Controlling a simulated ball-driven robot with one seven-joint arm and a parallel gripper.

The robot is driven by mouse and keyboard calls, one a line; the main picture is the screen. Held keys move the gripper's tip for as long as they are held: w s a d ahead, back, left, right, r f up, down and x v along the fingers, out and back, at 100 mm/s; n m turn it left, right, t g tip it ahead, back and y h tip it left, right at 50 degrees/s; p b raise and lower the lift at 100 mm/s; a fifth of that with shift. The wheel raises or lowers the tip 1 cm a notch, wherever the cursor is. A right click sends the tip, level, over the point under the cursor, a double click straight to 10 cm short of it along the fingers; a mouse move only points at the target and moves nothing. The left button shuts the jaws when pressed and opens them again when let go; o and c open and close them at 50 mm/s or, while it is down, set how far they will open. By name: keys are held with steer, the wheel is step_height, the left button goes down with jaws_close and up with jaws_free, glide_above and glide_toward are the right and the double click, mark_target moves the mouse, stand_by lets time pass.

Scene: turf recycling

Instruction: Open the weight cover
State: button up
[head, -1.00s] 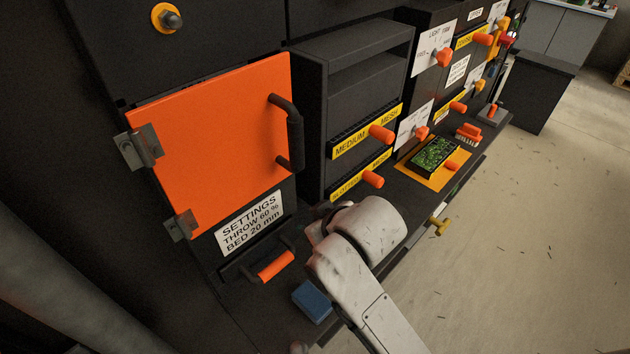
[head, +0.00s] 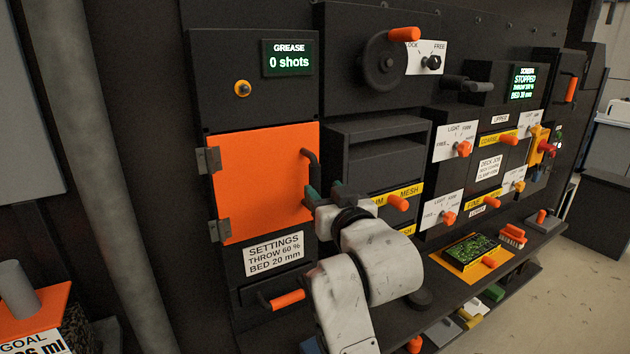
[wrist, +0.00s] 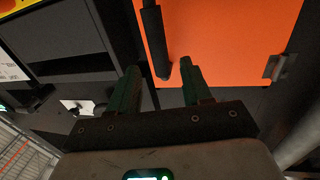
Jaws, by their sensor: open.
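The weight cover appears to be the orange door (head: 262,180), which looks closed on the dark machine front, with hinges on its left edge. Its black bar handle (head: 308,175) is on the right side. My gripper (head: 325,190) is open at the lower end of the handle. In the wrist view, the orange door (wrist: 220,40) fills the upper right. The handle (wrist: 153,35) reaches down toward the gap between the two green fingertips (wrist: 160,80). I cannot tell whether a finger touches it.
A settings label (head: 273,254) and an orange-handled drawer (head: 287,299) are below the door. Mesh drawers with orange knobs (head: 398,202) stand close right of my gripper. A grey pipe (head: 100,150) stands at left.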

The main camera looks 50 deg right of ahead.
mark_target(317, 183)
steer(key=p+x, duration=0.1)
steer(key=x, duration=0.5)
steer(key=shift+w+d, duration=0.25)
steer(key=shift+w, duration=0.1)
steer(key=shift+c, duration=0.4)
jaws_close()
